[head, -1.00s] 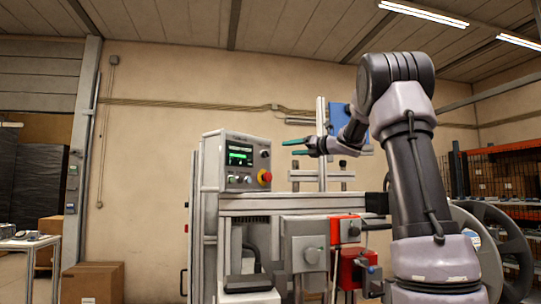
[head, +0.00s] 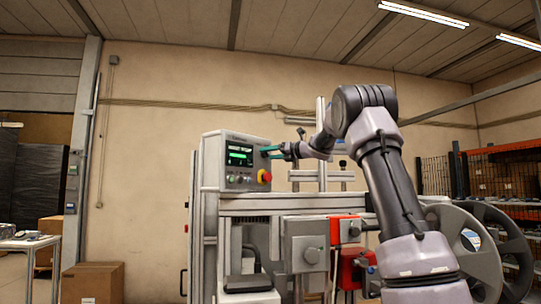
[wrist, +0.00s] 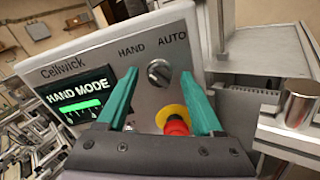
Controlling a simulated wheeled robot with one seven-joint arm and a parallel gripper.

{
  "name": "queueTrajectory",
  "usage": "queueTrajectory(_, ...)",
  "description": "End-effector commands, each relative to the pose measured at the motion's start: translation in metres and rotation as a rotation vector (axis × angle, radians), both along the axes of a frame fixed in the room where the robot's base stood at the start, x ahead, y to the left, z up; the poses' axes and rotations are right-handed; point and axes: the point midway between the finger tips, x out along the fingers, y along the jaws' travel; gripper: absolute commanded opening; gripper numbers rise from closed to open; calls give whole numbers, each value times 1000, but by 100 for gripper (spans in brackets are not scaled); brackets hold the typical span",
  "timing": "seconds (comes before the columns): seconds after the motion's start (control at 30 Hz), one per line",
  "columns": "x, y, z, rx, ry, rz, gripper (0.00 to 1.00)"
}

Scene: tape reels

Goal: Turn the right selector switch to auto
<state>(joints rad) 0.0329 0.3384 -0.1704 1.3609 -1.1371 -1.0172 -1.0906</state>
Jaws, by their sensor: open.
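The selector switch (wrist: 159,72) is a round grey knob on the panel face, under the printed words HAND and AUTO in the wrist view. Its handle looks tilted; I cannot tell its exact setting. The display (wrist: 82,97) reads HAND MODE with a green bar. My gripper (wrist: 160,74) is open, its two teal fingers on either side of the knob in the picture, with no clear contact. In the head view my gripper (head: 268,152) is at the right edge of the control box (head: 232,140), hiding the knob there.
A red emergency stop button (wrist: 176,126) with a yellow ring lies just below the knob, partly hidden by my gripper. A metal cylinder (wrist: 297,105) stands at the right. Grey and red boxes (head: 345,228) sit on the machine frame below.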

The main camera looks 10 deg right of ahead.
Motion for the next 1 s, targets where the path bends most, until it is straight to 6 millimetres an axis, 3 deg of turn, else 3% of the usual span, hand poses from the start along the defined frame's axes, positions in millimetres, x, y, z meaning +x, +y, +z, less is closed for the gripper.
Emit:
queueTrajectory(0.17,0,0,0,0,0,0,68)
queueTrajectory(0.33,0,0,0,0,0,0,7)
queueTrajectory(0.37,0,0,0,0,0,0,0)
queueTrajectory(0.73,0,0,0,36,28,0,0)
queueTrajectory(1.0,0,-1,0,171,134,0,0)
